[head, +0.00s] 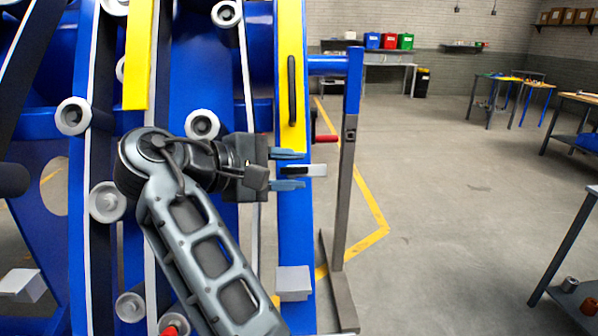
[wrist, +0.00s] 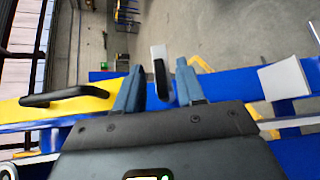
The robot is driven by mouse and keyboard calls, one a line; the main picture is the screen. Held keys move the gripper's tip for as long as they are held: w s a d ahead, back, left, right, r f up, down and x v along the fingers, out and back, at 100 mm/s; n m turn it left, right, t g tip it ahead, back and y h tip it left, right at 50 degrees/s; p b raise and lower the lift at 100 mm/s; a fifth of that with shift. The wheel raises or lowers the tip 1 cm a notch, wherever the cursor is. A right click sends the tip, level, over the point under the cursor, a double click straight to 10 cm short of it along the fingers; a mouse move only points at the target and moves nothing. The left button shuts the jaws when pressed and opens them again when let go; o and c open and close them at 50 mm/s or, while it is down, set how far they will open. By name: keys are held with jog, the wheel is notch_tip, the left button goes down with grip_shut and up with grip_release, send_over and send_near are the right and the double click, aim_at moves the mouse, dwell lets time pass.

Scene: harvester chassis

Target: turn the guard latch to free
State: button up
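The guard latch (head: 312,170) is a small bar with a white end and a dark part, on the blue upright beside the yellow guard. In the head view it lies level, white end pointing right. My gripper (head: 289,169) is open at the latch, with one blue finger above it and one below. In the wrist view the latch (wrist: 159,66) stands between the two spread fingers of my gripper (wrist: 160,72), with gaps seen on both sides. I cannot tell whether either finger touches it. The yellow guard (head: 291,35) carries a black handle (head: 292,90), also seen in the wrist view (wrist: 68,96).
A grey-and-blue post (head: 345,190) stands to the right. A pale block (head: 293,281) sits below on the blue frame. Rollers and belts fill the left. Open floor (head: 440,210) lies to the right.

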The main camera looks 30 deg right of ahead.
jog(key=shift+v, duration=2.6)
